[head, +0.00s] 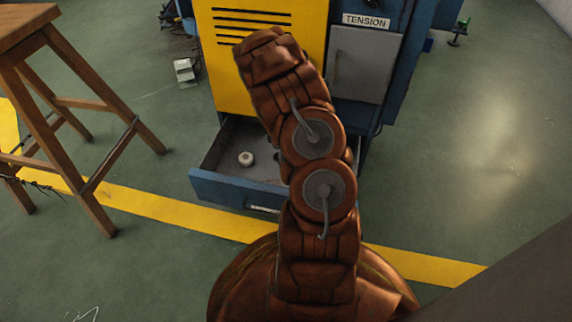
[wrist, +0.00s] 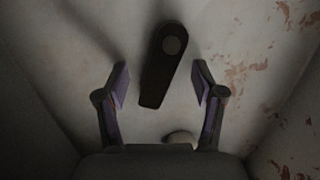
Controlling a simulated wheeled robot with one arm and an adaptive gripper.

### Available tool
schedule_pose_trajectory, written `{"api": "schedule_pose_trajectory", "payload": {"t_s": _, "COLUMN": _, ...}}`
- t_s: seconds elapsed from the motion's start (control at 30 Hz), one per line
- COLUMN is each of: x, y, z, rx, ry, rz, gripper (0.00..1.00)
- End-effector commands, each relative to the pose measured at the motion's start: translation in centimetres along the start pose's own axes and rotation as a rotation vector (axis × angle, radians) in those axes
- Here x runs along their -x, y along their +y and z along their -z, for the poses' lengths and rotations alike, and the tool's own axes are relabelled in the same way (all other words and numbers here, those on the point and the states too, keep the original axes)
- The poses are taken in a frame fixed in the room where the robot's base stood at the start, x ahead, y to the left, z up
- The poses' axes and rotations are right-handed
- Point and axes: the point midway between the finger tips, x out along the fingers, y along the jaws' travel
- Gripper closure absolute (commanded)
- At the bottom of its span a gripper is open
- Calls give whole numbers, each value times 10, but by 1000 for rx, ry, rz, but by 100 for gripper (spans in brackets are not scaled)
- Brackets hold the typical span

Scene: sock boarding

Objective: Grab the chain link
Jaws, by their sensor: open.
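The chain link (wrist: 161,65) is a dark, elongated piece with a lighter round spot near its far end. In the wrist view it lies on the pale, worn bottom of the open drawer (wrist: 235,95). My gripper (wrist: 161,82) is open, with one finger on each side of the link's near part and a gap on both sides. No contact shows. In the head view my arm reaches over the blue drawer (head: 225,193) and hides the gripper and the link.
A small pale round object (head: 246,159) lies in the drawer; a pale rounded thing also shows by the gripper's base in the wrist view (wrist: 180,138). Drawer walls flank the gripper. The yellow and blue machine (head: 225,70) stands behind. A wooden stool (head: 80,105) is at left.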

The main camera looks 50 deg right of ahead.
Motion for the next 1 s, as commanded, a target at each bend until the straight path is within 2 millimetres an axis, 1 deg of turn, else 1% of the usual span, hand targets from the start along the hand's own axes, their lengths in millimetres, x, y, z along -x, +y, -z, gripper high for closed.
{"api": "schedule_pose_trajectory", "payload": {"t_s": 0.2, "x": -1, "y": 0, "z": 0, "rx": 1, "ry": 0, "rz": 0, "gripper": 32}}
{"api": "schedule_pose_trajectory", "payload": {"t_s": 0.23, "x": -1, "y": 0, "z": 0, "rx": 1, "ry": 0, "rz": 0, "gripper": 34}}
{"api": "schedule_pose_trajectory", "payload": {"t_s": 0.87, "x": -1, "y": -1, "z": 0, "rx": 1, "ry": -1, "rz": 1, "gripper": 99}}
{"api": "schedule_pose_trajectory", "payload": {"t_s": 1.0, "x": -1, "y": -1, "z": 0, "rx": 1, "ry": -1, "rz": 2, "gripper": 100}}
